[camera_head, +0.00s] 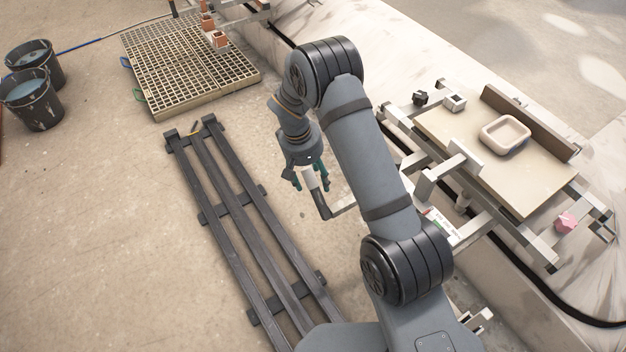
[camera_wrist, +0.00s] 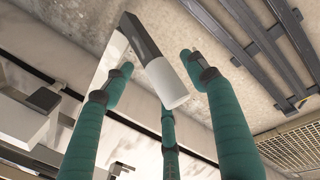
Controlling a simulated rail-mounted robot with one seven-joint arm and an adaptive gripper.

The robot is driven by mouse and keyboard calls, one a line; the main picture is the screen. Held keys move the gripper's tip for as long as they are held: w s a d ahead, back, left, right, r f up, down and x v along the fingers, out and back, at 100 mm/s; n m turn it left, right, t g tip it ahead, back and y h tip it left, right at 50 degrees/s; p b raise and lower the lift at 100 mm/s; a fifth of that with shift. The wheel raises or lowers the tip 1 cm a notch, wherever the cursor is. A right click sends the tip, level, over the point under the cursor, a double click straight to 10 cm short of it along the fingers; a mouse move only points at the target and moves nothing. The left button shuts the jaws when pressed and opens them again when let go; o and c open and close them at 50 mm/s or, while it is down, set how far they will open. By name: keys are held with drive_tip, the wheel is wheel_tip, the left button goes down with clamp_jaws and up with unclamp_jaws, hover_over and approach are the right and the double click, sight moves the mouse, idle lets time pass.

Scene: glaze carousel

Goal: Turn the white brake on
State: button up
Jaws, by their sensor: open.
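The white brake is a lever with a white cylindrical grip (camera_wrist: 165,84) on a dark grey bar (camera_wrist: 139,37). In the head view its dark bar (camera_head: 322,205) hangs beside the cart frame, joined to a pale arm. My gripper (camera_head: 311,185) has green fingers and is open around the white grip. In the wrist view my gripper (camera_wrist: 155,72) has fingers on both sides of the grip, with a gap on the right side. Whether the left finger touches it I cannot tell. The brake's mounting is partly hidden behind my arm.
A cart with a beige board (camera_head: 545,178) holding a pink tray (camera_head: 505,134) stands at the right. Dark rails (camera_head: 222,214) lie on the floor at the left. A floor grating (camera_head: 160,75) and two black buckets (camera_head: 38,112) are farther back.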

drive_tip(key=shift+d+f, duration=0.1)
drive_tip(key=shift+f, duration=0.15)
drive_tip(key=shift+c, duration=0.5)
clamp_jaws()
idle(0.4)
